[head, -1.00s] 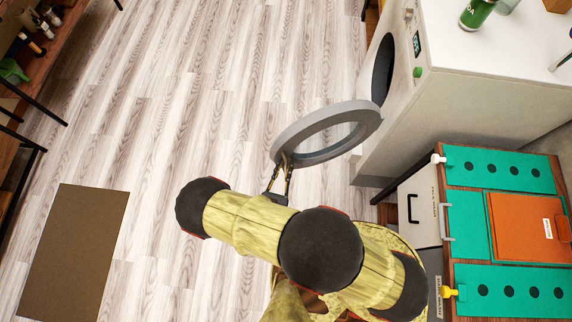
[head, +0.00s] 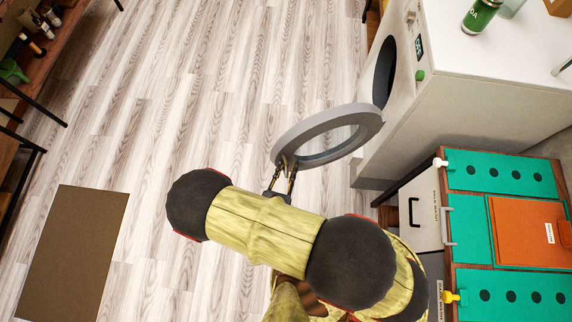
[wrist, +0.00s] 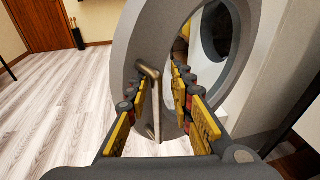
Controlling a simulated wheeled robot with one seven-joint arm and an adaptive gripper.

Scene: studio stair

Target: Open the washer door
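The white washer (head: 465,95) stands at the upper right, with its dark round opening (head: 385,70) uncovered. Its grey ring-shaped door (head: 330,126) stands swung well out from the front over the floor. My gripper (head: 285,164) is at the door's outer edge, on the side away from the washer. In the wrist view, the door (wrist: 205,35) fills the middle, and a thin metal handle (wrist: 151,100) stands between the yellow-padded fingers of my gripper (wrist: 160,82). The fingers are apart, with a gap between the handle and the right finger. The handle is close to the left finger; contact is unclear.
A teal-topped cabinet (head: 505,235) with an orange panel stands at the lower right, near my arm. A brown mat (head: 75,255) lies at the lower left. A wooden shelf (head: 45,60) is at the upper left. The wood-plank floor (head: 220,70) between is clear.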

